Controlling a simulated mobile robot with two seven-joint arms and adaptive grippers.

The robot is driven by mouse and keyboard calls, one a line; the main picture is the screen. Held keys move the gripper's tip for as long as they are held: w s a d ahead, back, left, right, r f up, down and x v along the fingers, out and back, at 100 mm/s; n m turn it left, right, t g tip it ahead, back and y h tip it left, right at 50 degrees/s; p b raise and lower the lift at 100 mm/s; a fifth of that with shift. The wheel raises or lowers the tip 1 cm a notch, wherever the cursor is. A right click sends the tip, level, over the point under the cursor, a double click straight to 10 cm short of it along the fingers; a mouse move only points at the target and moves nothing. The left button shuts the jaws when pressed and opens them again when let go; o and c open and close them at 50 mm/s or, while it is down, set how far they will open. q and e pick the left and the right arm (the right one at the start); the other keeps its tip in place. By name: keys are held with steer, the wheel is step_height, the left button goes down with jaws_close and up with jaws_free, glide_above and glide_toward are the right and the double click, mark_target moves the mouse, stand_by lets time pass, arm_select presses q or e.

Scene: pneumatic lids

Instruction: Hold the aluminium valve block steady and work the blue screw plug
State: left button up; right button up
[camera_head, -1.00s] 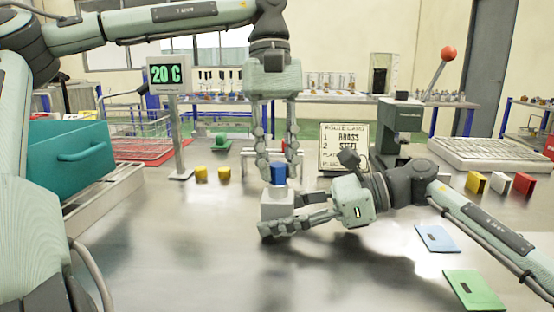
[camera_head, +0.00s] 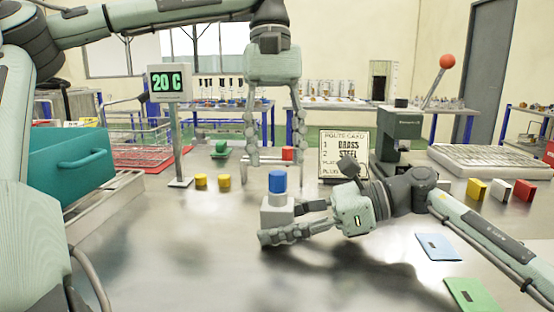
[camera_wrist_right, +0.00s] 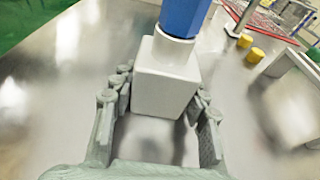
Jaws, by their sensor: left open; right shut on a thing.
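The pale aluminium valve block (camera_head: 276,214) sits on the bench, with the blue screw plug (camera_head: 277,181) upright on top. A short pale section shows between plug and block. My right gripper (camera_head: 280,222) comes in from the right and is shut on the block. In the right wrist view, its fingers (camera_wrist_right: 160,105) lie on both sides of the block (camera_wrist_right: 166,78), with the plug (camera_wrist_right: 186,14) above. My left gripper (camera_head: 271,160) points down, open and empty, its fingertips just above and clear of the plug.
A display (camera_head: 167,83) reading 20 C and two yellow pieces (camera_head: 212,181) stand to the left. A route card (camera_head: 344,155) and a dark green lever press (camera_head: 398,140) stand behind. Blue (camera_head: 437,247) and green (camera_head: 474,295) plates lie at right. The front bench is clear.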

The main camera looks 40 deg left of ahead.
arm_select(q)
steer(key=shift+v, duration=1.8)
arm_select(e)
steer(key=shift+f, duration=0.3)
arm_select(q)
steer(key=s+v, duration=0.1)
steer(key=v, duration=0.6)
steer(key=shift+w+r, duration=0.3)
steer(key=shift+w, duration=0.2)
arm_select(e)
steer(key=o, duration=1.2)
steer(key=shift+w+r, duration=0.1)
steer(key=shift+c, duration=0.2)
steer(key=shift+r, duration=0.1)
